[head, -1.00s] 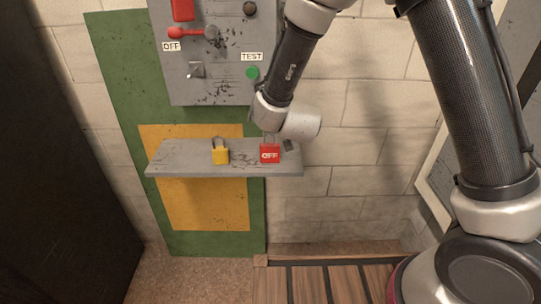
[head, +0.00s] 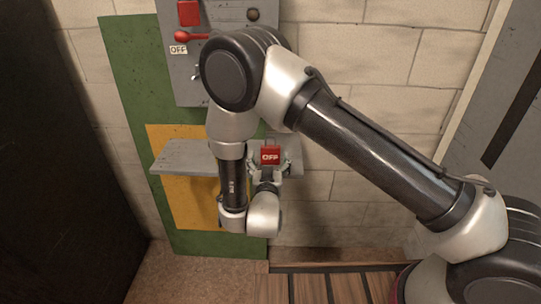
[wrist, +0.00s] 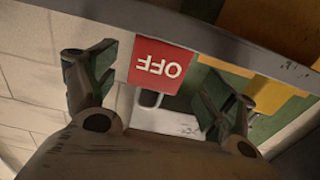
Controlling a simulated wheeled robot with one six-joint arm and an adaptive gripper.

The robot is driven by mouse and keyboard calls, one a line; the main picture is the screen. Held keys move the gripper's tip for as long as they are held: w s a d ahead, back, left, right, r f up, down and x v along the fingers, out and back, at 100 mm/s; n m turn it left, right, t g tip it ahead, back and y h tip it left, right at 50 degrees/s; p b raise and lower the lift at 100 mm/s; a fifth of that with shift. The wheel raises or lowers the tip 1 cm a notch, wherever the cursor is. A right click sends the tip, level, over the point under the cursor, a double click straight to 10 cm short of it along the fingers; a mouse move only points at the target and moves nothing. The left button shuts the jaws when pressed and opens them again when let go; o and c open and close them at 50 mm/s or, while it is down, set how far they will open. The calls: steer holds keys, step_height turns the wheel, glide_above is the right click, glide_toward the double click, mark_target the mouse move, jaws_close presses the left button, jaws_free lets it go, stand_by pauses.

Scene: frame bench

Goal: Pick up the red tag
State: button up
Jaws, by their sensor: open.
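The red tag (head: 270,155), lettered OFF, is at the grey shelf (head: 182,158), with a thin loop above it. My gripper (head: 270,169) is open below and in front of the tag, one finger on each side. In the wrist view the tag (wrist: 162,62) appears upside down between the two spread fingers of my gripper (wrist: 158,76), with visible gaps on both sides. The back of the tag and how it rests on the shelf are hidden.
A grey switch panel (head: 184,80) with a red lever (head: 195,37) is above the shelf, partly behind my arm. A green board (head: 135,70) with a yellow patch (head: 168,200) is behind. A slatted wooden platform (head: 340,288) lies below.

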mark_target(270, 155)
steer(key=w, duration=0.4)
steer(key=shift+d+r, duration=0.15)
steer(key=shift+d, duration=0.05)
steer(key=shift+s, duration=0.1)
steer(key=c, duration=1.1)
step_height(270, 155, up, 10)
